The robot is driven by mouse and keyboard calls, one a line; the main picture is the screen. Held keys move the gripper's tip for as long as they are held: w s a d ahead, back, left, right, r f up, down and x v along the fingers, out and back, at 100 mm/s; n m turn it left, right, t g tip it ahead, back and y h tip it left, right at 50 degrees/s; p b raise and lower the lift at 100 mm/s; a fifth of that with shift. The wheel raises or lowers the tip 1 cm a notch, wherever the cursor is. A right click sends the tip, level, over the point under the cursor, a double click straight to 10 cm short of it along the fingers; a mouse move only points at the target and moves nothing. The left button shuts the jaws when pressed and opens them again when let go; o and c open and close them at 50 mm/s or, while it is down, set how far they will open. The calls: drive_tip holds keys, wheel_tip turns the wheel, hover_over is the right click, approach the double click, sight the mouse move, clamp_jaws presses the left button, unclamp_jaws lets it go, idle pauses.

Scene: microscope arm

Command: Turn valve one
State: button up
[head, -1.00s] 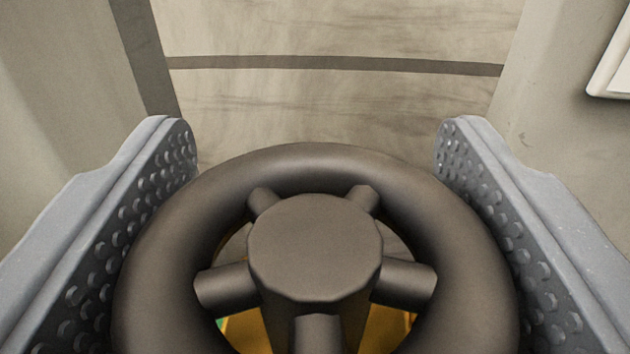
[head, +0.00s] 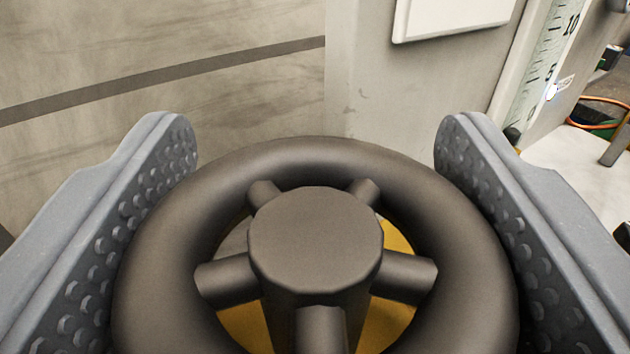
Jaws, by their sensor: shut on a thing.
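A dark grey handwheel valve (head: 165,230) fills the lower middle of the head view. Its round hub (head: 315,240) and thick spokes face me. My gripper (head: 315,150) has one grey, studded finger on each side of the wheel's rim, and it is shut on the wheel. A yellow part (head: 395,240) shows behind the wheel through the gaps between the spokes. The wheel's lower edge is cut off by the frame. No label or number shows on the valve.
Behind the wheel is a pale marbled surface (head: 150,60) with a dark stripe. A light grey wall (head: 400,100) carries a white panel (head: 450,15). At right are a numbered scale (head: 550,60), an orange cable (head: 600,127) and a white surface (head: 565,165).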

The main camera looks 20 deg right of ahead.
drive_tip(key=shift+r+m+g+h+p, duration=0.2)
drive_tip(key=shift+m+g+h+p, duration=0.1)
drive_tip(key=shift+m+h+p, duration=0.5)
drive_tip(key=o, duration=0.9)
drive_tip(key=shift+d, duration=0.1)
drive_tip(key=shift+o, duration=0.5)
drive_tip(key=shift+f, duration=0.1)
drive_tip(key=b+v, duration=0.1)
drive_tip(key=v, duration=1.2)
drive_tip(key=shift+s+a+b, duration=0.2)
drive_tip(key=shift+s+b, duration=0.15)
